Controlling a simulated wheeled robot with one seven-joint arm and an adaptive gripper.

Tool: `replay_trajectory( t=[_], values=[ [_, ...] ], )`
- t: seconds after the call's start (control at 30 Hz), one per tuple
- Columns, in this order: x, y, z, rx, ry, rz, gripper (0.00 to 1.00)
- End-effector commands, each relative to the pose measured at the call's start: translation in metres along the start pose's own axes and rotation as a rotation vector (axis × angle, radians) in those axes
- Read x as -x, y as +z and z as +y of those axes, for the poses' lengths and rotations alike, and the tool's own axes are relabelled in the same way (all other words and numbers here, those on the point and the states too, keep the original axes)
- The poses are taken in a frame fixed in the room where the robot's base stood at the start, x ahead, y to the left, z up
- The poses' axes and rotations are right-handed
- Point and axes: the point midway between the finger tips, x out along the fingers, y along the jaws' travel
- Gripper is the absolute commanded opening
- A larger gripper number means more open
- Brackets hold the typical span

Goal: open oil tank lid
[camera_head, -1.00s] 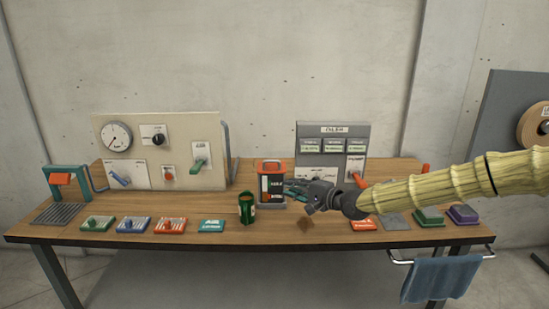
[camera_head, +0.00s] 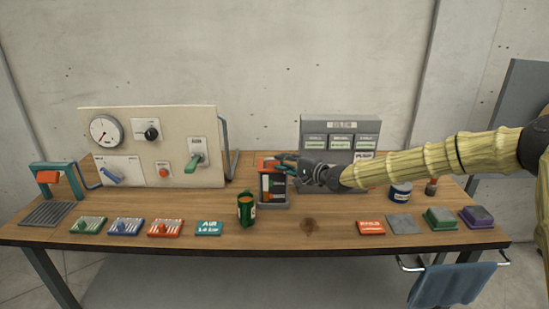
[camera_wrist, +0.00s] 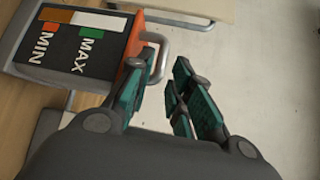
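The oil tank (camera_head: 268,190) is a dark box standing mid-table, with a level gauge on its front. Its orange lid (camera_head: 265,164) appears closed. In the wrist view the tank (camera_wrist: 65,52), with MIN and MAX marks, fills the upper left, and its orange lid edge (camera_wrist: 134,62) carries a grey bar handle (camera_wrist: 158,62). My gripper (camera_head: 284,166) is at the tank's upper right, by the lid. In the wrist view my gripper (camera_wrist: 164,66) is open, with the handle near and partly between the fingertips. I cannot tell whether they touch it.
A green can (camera_head: 246,210) stands left of the tank. A beige gauge panel (camera_head: 130,130) is at the back left, and a grey panel (camera_head: 340,123) is behind my arm. Colored blocks line the front edge.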

Motion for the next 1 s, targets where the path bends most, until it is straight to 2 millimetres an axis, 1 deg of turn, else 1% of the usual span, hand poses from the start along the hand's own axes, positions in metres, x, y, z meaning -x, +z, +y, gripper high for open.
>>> replay_trajectory(
  t=[0.03,0.1,0.3,0.5,0.77,0.8,0.87,0.9,1.0],
  values=[
    [-0.008,0.001,-0.001,0.001,0.001,-0.001,0.21],
    [-0.018,0.002,-0.002,0.0,0.001,-0.002,0.21],
    [-0.04,0.003,-0.001,0.002,0.0,-0.004,0.21],
    [-0.047,0.003,0.0,0.0,0.0,-0.003,0.21],
    [-0.048,0.003,0.0,0.0,0.0,-0.003,0.21],
    [-0.048,0.003,0.0,0.0,0.0,-0.003,0.14],
    [-0.048,0.003,0.0,0.0,0.0,-0.003,0.03],
    [-0.048,0.003,0.0,0.0,0.0,-0.003,0.0],
    [-0.048,0.003,0.0,0.0,0.001,-0.003,0.0]
  ],
)
